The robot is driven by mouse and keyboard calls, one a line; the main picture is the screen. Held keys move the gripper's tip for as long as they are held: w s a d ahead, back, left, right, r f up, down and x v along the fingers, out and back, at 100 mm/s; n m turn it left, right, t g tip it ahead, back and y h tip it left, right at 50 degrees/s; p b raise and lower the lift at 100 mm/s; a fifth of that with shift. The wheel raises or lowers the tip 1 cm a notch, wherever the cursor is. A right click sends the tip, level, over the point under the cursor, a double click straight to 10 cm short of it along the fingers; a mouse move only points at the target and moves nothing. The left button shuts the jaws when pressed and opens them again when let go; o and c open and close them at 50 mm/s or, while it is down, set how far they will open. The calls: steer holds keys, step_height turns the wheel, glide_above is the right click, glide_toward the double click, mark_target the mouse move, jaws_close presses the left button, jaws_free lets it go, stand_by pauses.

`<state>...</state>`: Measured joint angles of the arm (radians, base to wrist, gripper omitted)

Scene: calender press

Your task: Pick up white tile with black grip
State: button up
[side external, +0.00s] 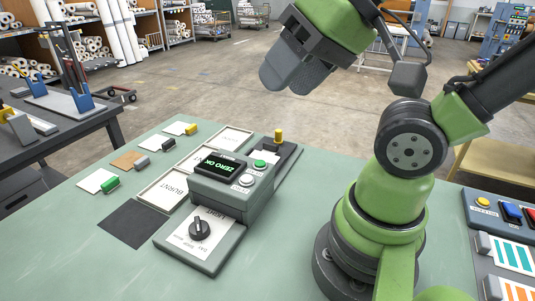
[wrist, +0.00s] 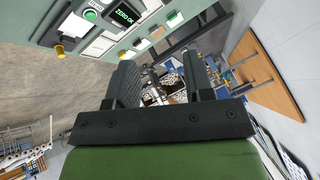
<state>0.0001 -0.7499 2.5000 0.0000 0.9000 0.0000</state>
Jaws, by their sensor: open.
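The white tile with the dark grip (side external: 155,143) lies flat on the green table, between the yellow-gripped tile and the brown tile. Its grip looks dark grey to black and stands at its right edge. It also shows small in the wrist view (wrist: 140,44), beyond the fingers. My gripper (side external: 287,76) is high above the table's far side, to the right of the tile and well apart from it. In the wrist view the two fingers of my gripper (wrist: 160,64) stand apart with nothing between them.
White tiles with yellow (side external: 191,129) and green (side external: 110,186) grips and a brown tile (side external: 127,160) flank it. Labelled trays (side external: 164,191), a grey instrument reading "ZERO OK" (side external: 218,166) and a yellow-knobbed post (side external: 278,136) stand rightward. A black square (side external: 135,223) lies in front.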

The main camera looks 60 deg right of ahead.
steer(key=shift+w, duration=0.1)
stand_by(0.6)
steer(key=n+g+h, duration=0.2)
steer(key=n+g, duration=0.2)
steer(key=g, duration=0.3)
glide_above(269, 143)
step_height(269, 143, down, 23)
steer(key=shift+w+a, duration=0.1)
steer(key=shift+a, duration=0.05)
steer(key=f, duration=0.5)
steer(key=shift+d+f, duration=0.2)
steer(key=shift+f, duration=0.15)
steer(key=shift+c, duration=0.4)
